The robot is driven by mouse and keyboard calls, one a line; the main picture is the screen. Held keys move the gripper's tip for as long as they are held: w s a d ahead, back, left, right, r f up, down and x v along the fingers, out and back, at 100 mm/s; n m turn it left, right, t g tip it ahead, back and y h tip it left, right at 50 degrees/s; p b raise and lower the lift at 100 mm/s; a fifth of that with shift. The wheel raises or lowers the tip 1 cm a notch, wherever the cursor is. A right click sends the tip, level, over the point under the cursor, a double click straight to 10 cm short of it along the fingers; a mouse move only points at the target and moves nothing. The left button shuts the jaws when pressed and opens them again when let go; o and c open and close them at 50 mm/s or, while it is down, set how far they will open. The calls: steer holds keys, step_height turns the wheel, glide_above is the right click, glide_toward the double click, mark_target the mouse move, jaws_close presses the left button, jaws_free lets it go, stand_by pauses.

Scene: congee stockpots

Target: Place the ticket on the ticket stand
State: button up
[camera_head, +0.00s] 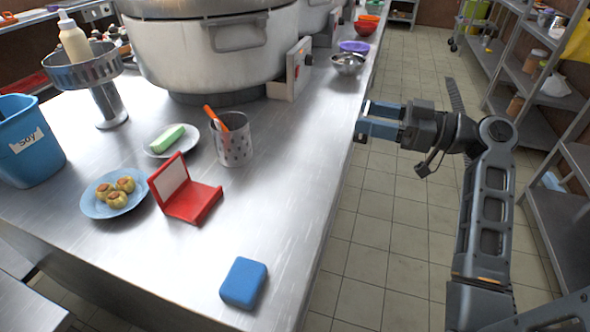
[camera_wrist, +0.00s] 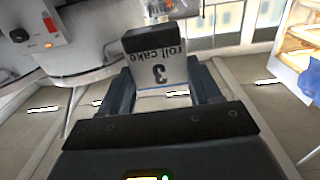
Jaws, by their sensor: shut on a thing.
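The ticket (camera_wrist: 160,72), a white card with a dark top edge and the printed words "roll cake" and "3", stands between the two fingers of my gripper (camera_head: 364,120) in the wrist view. My gripper is shut on it. In the head view the gripper is at the right edge of the counter, and the ticket is hard to make out there. A red stand (camera_head: 194,206) with a pale panel on its raised back sits on the counter, left of my gripper and apart from it. It looks like the ticket stand.
On the steel counter (camera_head: 270,190) are a blue plate of pastries (camera_head: 98,208), a plate with a green-and-white roll (camera_head: 172,140), a perforated cup (camera_head: 234,150), a blue block (camera_head: 243,283) and a large pot (camera_head: 205,55). The counter right of the red stand is clear.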

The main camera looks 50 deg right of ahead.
steer(key=w+a+f, duration=0.2)
steer(key=w, duration=0.1)
steer(key=w+a+f, duration=0.2)
steer(key=w, duration=0.1)
steer(key=w+a+f+p, duration=0.1)
steer(key=w+a+f, duration=0.1)
steer(key=w+f, duration=0.1)
steer(key=shift+w+a, duration=0.15)
steer(key=shift+a, duration=0.25)
steer(key=shift+f, duration=1.85)
steer(key=shift+f+b, duration=0.25)
steer(key=shift+b, duration=0.3)
steer(key=o, duration=1.1)
steer(key=shift+c, duration=0.2)
steer(key=shift+r+p, duration=0.25)
steer(key=shift+p, duration=0.45)
